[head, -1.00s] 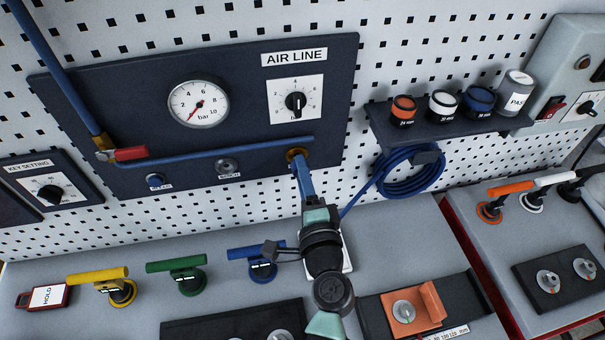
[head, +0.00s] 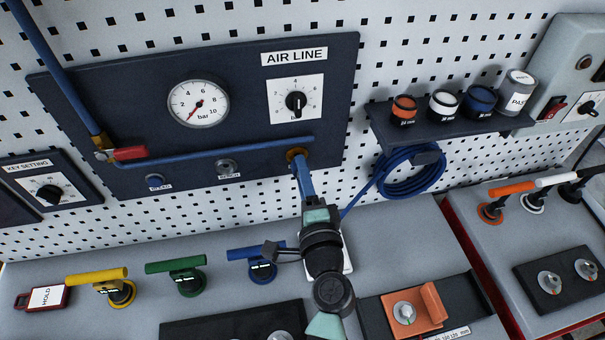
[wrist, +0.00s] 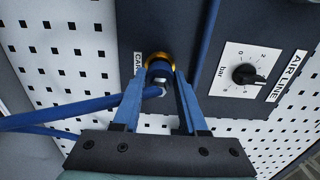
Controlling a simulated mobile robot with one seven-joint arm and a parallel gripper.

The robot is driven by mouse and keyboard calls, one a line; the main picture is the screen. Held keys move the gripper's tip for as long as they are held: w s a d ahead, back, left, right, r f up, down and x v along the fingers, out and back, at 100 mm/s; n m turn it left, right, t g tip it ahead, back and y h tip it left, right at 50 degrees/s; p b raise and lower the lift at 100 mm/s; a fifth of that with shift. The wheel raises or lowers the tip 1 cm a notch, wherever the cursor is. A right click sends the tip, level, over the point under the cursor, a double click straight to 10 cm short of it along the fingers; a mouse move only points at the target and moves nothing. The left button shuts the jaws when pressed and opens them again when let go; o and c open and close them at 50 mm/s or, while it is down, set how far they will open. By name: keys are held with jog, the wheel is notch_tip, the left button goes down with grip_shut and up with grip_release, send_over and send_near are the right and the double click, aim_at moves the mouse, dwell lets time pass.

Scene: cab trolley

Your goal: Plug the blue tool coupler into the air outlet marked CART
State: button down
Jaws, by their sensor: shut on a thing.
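The blue tool coupler (wrist: 160,72) is between the blue fingers of my gripper (wrist: 164,80) in the wrist view, and the fingers are shut on it. Its front end is lined up with the brass ring of the air outlet (wrist: 154,58) and appears to meet it. How deep it sits cannot be told. A partly covered label (wrist: 138,64) reading "CAR" is left of the outlet. In the head view, my gripper (head: 299,166) reaches up to the brass outlet (head: 296,153) at the panel's lower right. There the fingers hide the coupler and the label.
A blue hose (wrist: 70,118) runs left from the coupler, and its coil (head: 411,172) hangs on the pegboard. Two other outlets (head: 156,181) (head: 227,167) lie to the left. A blue pipe (head: 220,152) runs just above the outlets. Yellow, green and blue-handled tools stand on the bench.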

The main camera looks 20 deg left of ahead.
jog(key=shift+w+a, duration=0.25)
jog(key=shift+w, duration=0.15)
jog(key=shift+c, duration=1.8)
grip_release()
jog(key=shift+s+d+f+b, duration=0.1)
jog(key=shift+s+d+b, duration=0.2)
jog(key=shift+s, duration=0.1)
jog(key=b+v, duration=0.3)
jog(key=v, duration=0.9)
jog(key=o, duration=0.4)
jog(key=shift+c, duration=0.2)
